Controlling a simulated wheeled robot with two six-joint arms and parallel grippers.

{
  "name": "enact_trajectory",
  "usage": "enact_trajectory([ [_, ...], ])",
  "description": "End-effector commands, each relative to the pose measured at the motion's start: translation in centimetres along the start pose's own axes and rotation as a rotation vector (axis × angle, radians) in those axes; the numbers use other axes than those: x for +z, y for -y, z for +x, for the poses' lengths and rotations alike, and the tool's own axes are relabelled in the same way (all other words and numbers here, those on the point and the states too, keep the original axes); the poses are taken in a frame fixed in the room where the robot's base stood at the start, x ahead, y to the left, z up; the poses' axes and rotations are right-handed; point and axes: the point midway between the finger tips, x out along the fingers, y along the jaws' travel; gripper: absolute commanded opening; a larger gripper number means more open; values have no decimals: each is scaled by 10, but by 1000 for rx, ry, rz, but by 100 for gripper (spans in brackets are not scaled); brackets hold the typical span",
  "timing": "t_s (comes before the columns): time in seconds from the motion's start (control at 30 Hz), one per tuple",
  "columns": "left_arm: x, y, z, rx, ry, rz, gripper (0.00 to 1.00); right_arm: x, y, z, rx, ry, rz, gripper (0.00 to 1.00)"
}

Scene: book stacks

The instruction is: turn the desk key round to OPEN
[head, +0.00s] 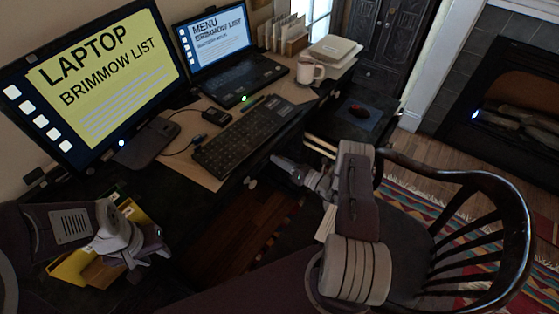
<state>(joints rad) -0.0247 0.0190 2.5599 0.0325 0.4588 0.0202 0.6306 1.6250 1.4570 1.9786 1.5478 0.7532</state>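A small pale knob-like piece (250,183) shows at the front edge of the dark desk (225,190). It is too small to tell whether it is the desk key, and no OPEN mark can be read. My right gripper (276,161) is close to the desk's front edge, just right of and above that piece in the picture, apart from it. It points left, and its fingers are too small and dark to read. My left gripper (158,252) is at the lower left, by yellow folders (75,266). Its finger gap is unclear.
A keyboard (243,137), laptop (225,75), large monitor (95,85) and white mug (308,71) stand on the desk. A wooden chair (480,190) stands at the right, close to my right arm. A patterned rug (520,240) lies beneath it.

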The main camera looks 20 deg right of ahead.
Motion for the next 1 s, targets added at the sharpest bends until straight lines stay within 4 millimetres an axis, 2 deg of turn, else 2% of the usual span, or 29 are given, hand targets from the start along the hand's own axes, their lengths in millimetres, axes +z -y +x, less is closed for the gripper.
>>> enact_trajectory([
  [0.27, 0, 0, 0, 0, 0, 0, 36, 0, 0, 3, 0, 0, 0, 29],
  [0.37, 0, 0, 0, 0, 0, 0, 36, 0, 0, 3, 0, 0, 0, 1],
  [0.4, 0, 0, 0, 0, 0, 0, 36, 0, 0, 3, 0, 0, 0, 0],
  [0.77, 0, 0, 1, 0, 0, 0, 36, 0, 0, 3, 0, 0, -31, 0],
  [1.0, 0, 0, 5, 0, 0, 0, 36, -1, 1, 3, 0, -1, -168, 0],
])
